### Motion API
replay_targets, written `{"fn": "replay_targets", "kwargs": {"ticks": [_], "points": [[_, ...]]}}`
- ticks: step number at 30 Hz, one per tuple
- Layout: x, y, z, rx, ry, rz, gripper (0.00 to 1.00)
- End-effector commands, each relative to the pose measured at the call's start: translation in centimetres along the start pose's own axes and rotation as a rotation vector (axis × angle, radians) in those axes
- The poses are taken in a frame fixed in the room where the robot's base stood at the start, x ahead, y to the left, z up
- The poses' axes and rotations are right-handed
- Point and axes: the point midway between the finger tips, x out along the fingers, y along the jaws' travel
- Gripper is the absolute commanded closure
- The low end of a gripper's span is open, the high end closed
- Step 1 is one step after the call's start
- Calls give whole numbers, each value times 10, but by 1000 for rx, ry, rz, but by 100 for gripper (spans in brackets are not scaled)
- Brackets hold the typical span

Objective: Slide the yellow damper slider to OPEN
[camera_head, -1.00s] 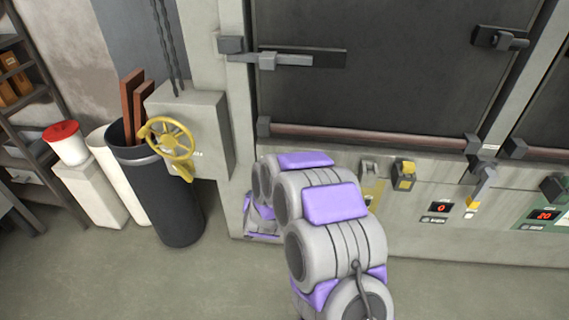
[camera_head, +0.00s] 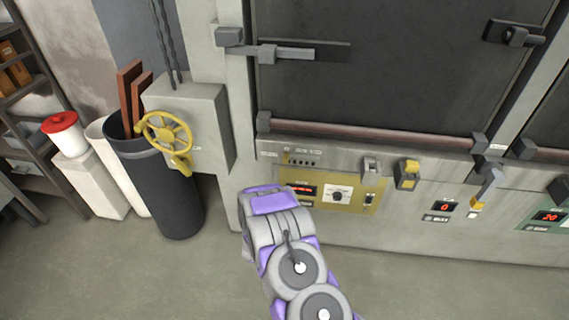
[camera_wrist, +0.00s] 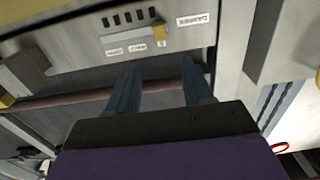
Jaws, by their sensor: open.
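The yellow damper slider (camera_wrist: 159,33) is small and sits at the right end of a pale slot (camera_wrist: 128,35) on the oven's front panel in the wrist view, which looks upside down. Small white labels (camera_wrist: 137,47) line the slot, and a larger label (camera_wrist: 193,20) is to its right; I cannot read them surely. My gripper (camera_wrist: 159,62) is open and empty, its two dark fingers apart and pointing toward the panel. The slider appears just beyond the gap between the fingertips, with no contact visible.
The oven door's reddish bar (camera_head: 370,137) runs above the panel. A yellow control plate (camera_head: 355,201) and a yellow-capped switch (camera_head: 408,174) are to the right. A yellow handwheel (camera_head: 165,134) and a dark bin (camera_head: 165,205) stand left. The floor in front is clear.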

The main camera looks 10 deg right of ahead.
Motion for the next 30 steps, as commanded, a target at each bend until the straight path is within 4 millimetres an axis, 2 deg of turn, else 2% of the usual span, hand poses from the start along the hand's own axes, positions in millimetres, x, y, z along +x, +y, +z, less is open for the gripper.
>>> {"fn": "replay_targets", "kwargs": {"ticks": [6, 15, 24, 30], "points": [[44, 2, -1, 5, 5, 4, 49], [93, 2, 0, 3, 1, 3, 49], [132, 1, -1, 4, 4, 3, 49], [146, 1, -1, 3, 1, 2, 49]]}}
